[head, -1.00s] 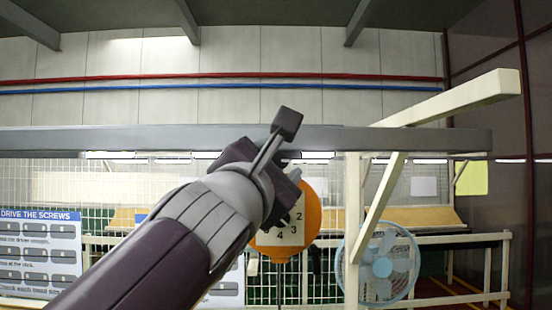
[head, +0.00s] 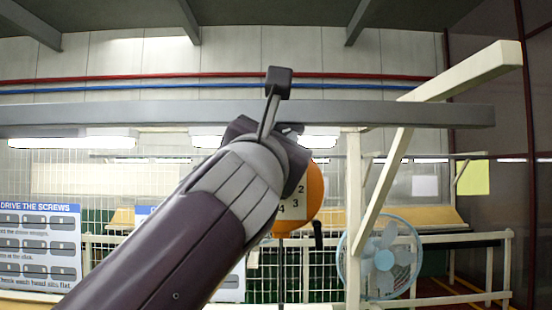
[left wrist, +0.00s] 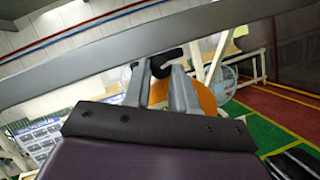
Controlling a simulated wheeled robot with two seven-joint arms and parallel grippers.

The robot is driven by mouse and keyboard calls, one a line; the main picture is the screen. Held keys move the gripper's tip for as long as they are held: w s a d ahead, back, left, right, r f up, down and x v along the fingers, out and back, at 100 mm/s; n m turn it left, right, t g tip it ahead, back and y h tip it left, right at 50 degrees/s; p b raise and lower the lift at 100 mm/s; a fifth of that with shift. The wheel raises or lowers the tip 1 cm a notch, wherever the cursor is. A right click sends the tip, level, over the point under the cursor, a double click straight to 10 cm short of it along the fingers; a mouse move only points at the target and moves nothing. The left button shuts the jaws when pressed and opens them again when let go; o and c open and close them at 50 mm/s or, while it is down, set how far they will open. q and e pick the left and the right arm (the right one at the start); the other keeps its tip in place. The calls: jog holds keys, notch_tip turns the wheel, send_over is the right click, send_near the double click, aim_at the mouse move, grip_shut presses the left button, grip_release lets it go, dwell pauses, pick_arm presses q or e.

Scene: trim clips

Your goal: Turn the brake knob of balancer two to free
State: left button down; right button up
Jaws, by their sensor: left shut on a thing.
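The orange balancer (head: 314,200) hangs below the grey overhead beam, with a pale dial plate showing the digits 2, 3 and 4. Its left part is hidden behind my left arm in the head view. My left gripper (left wrist: 160,75) is at the balancer's upper part, just under the beam. In the left wrist view its two fingers are closed on a black knob (left wrist: 166,62), with the orange balancer body (left wrist: 205,100) behind them. In the head view the fingers and knob are mostly hidden by my wrist. The knob's exact setting cannot be read. My right gripper is not in view.
The grey beam (head: 400,113) crosses close above my gripper. A cream post with a slanted brace (head: 380,210) stands right of the balancer, with a blue fan (head: 383,262) near it. A black handle (head: 318,236) hangs below the balancer. Instruction boards (head: 40,248) are at left.

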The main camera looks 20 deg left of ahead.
pick_arm(q)
jog(key=n+y, duration=0.3)
jog(key=n, duration=0.2)
jog(key=n+g+y+b, duration=0.1)
jog(key=n+y, duration=0.1)
jog(key=n, duration=0.4)
jog(key=d+n+y, duration=0.1)
jog(key=n+y, duration=0.2)
jog(key=n, duration=0.2)
jog(key=shift+w+d+r+g+y+b, duration=0.1)
jog(key=shift+r+g+y+b, duration=0.05)
jog(key=shift+g+y+b, duration=0.2)
jog(key=shift+n+g+y+p, duration=0.4)
jog(key=shift+n+g+p, duration=0.1)
jog(key=shift+n, duration=0.85)
jog(key=shift+n+g+y+p, duration=0.35)
jog(key=shift+n+g+p, duration=0.1)
jog(key=shift+n, duration=0.9)
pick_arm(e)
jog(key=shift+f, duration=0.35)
pick_arm(q)
jog(key=c, duration=0.9)
grip_release()
jog(key=shift+d, duration=0.1)
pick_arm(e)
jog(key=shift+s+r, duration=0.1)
